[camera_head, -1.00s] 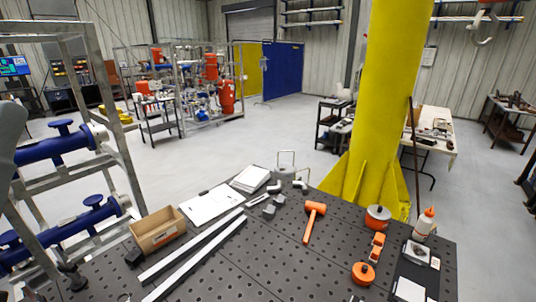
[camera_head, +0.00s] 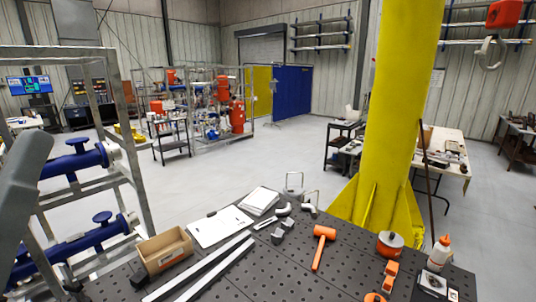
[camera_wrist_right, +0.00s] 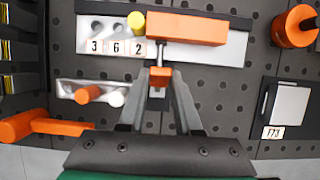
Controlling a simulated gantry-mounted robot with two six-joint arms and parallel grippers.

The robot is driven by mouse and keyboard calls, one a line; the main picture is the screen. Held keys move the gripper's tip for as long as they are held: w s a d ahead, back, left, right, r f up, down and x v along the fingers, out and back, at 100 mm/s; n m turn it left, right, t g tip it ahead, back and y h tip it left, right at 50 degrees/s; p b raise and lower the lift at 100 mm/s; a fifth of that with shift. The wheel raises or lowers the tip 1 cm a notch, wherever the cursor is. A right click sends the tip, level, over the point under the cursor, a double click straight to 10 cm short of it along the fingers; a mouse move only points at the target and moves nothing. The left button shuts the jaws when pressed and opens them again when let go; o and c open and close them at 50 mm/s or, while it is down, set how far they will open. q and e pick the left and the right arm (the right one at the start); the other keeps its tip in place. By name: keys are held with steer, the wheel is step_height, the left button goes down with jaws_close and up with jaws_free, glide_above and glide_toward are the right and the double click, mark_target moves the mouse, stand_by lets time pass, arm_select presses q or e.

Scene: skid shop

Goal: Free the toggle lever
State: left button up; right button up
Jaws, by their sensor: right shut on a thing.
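My right gripper (camera_wrist_right: 160,80) is shut in the right wrist view, with its fingers closed on a thin metal shaft (camera_wrist_right: 159,57). The shaft runs up to the underside of an orange block (camera_wrist_right: 187,28), and whether the two are joined is unclear. A yellow cylinder (camera_wrist_right: 136,22) touches or stands close to the block's left end. Both are over a pale metal plate (camera_wrist_right: 234,48) beside a tag reading 3 6 2 (camera_wrist_right: 116,47). I cannot tell which part is the toggle lever. Neither gripper shows in the head view.
In the wrist view, a second plate (camera_wrist_right: 68,88) carries orange and white knobs, with an orange handle (camera_wrist_right: 35,126) below. A box tagged 173 (camera_wrist_right: 287,107) is right. In the head view, a mallet (camera_head: 322,245), bottle (camera_head: 440,252) and open carton (camera_head: 163,252) are on the perforated table (camera_head: 270,275).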

steer(key=shift+r, duration=0.1)
steer(key=shift+s+d+r+p, duration=0.3)
steer(key=shift+s+d+p, duration=0.05)
steer(key=shift+p, duration=0.4)
steer(key=shift+s+d, duration=0.1)
steer(key=shift+d, duration=0.05)
steer(key=shift+f, duration=0.1)
steer(key=shift+s+d, duration=0.1)
